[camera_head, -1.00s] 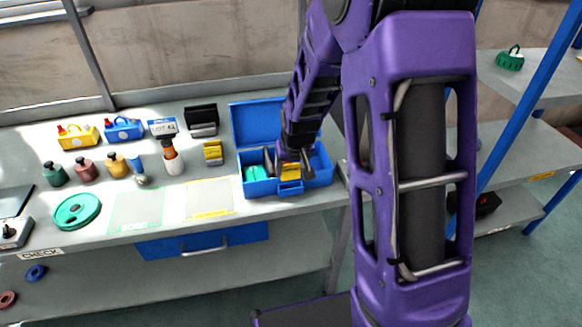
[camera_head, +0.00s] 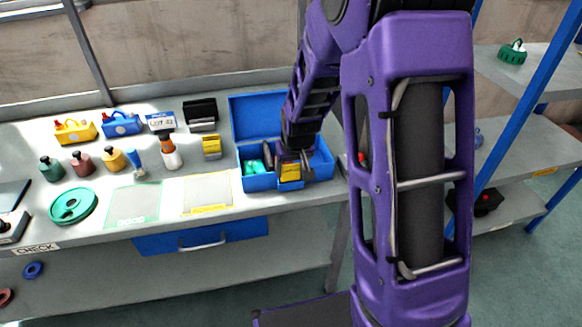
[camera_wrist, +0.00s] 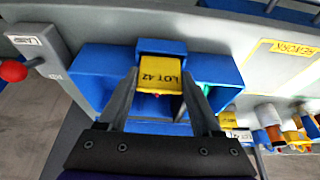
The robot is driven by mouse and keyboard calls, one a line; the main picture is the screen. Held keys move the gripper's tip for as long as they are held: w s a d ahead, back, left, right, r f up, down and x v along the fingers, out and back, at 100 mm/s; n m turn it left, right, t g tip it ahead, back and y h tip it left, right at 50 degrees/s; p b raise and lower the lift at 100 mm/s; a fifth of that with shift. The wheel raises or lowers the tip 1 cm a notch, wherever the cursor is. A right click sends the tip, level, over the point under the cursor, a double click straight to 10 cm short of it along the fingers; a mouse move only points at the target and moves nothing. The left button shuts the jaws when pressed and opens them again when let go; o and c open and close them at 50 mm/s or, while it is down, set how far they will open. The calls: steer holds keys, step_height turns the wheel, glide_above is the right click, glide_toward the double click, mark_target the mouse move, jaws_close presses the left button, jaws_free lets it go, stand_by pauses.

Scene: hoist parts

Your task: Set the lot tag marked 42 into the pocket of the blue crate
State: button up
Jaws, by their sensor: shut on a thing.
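The blue crate (camera_head: 321,171) stands open on the bench with its lid up at the back and a small pocket on its front wall (camera_wrist: 160,46). My gripper (camera_wrist: 161,76) is shut on the yellow lot tag (camera_wrist: 160,78), whose marking reads LOT 42 upside down in the wrist view. One finger is at each side edge of the tag. In the head view the tag (camera_head: 291,172) is upright at the pocket, at the crate's front. The tag's edge meets the blue pocket; I cannot tell how deep it sits.
Green contents (camera_head: 254,167) lie in the crate's left part. A yellow block-like item (camera_head: 212,146) and a black holder (camera_head: 202,112) stand left of the crate. Bottles, yellow and blue cases and a green reel (camera_head: 73,205) are farther left. Two marked mats (camera_head: 208,195) are clear.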

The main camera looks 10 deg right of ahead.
steer(key=shift+s+f, duration=0.1)
steer(key=shift+f, duration=0.2)
steer(key=shift+s+f+b, duration=0.3)
steer(key=shift+f+b, duration=0.15)
steer(key=shift+b, duration=0.25)
steer(key=o, duration=1.2)
steer(key=shift+w+r+p, duration=0.2)
steer(key=shift+r+p, duration=0.2)
steer(key=shift+r, duration=0.15)
steer(key=shift+w+r+p, duration=0.15)
steer(key=shift+r+p, duration=0.2)
steer(key=shift+r, duration=0.15)
step_height(320, 180, up, 7)
steer(key=p, duration=0.4)
steer(key=shift+r, duration=0.1)
